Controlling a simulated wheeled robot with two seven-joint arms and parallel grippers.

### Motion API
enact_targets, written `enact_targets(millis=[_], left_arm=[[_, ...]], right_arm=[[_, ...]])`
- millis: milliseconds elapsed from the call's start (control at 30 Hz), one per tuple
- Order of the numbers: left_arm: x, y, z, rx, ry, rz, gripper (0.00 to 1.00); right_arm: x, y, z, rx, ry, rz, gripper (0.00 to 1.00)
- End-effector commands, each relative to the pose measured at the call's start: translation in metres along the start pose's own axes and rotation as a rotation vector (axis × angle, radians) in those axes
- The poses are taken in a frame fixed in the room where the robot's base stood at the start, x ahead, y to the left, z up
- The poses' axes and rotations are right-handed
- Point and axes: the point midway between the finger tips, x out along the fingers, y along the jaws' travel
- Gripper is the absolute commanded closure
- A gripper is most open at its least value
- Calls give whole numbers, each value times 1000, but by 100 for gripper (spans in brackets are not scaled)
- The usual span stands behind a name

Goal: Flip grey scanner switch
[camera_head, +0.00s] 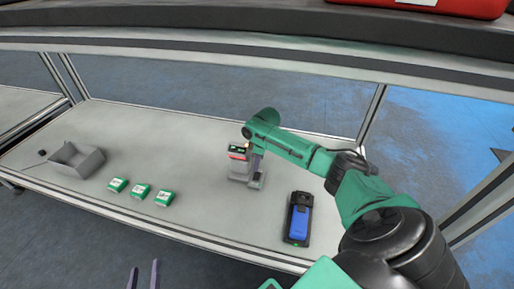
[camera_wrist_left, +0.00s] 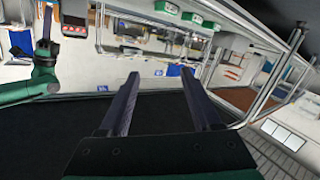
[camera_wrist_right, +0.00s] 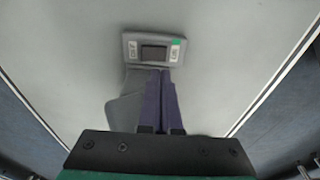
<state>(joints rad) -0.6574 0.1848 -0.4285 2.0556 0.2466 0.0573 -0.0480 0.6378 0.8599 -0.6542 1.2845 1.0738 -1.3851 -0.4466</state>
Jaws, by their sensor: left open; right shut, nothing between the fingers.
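The grey scanner (camera_head: 238,168) stands near the middle of the table, with a small lit display on top. In the right wrist view its base carries a dark rocker switch (camera_wrist_right: 153,53) with a label on each side and a green patch at the right. My right gripper (camera_head: 256,178) is shut and empty, pointing down beside the scanner. In the right wrist view its fingertips (camera_wrist_right: 160,72) are just below the switch; contact cannot be told. My left gripper (camera_head: 145,268) is open and empty, off the table's front edge; its fingers also show in the left wrist view (camera_wrist_left: 160,75).
A blue handheld device (camera_head: 299,222) lies in a black holder at the right front. Several green-and-white boxes (camera_head: 140,191) lie at the left front. An open grey bin (camera_head: 92,163) stands at the far left. A shelf (camera_head: 200,42) spans above the table.

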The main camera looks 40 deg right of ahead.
Motion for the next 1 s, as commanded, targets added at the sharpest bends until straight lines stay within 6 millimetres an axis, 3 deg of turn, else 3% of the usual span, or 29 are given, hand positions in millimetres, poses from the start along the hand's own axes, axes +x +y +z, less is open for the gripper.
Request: enact_targets(millis=[700,1000], left_arm=[[-44,12,51,-56,-255,-16,35],[-46,12,54,-57,-263,-16,35]], right_arm=[[-24,0,-4,1,0,0,100],[-23,0,-4,0,0,0,100]])
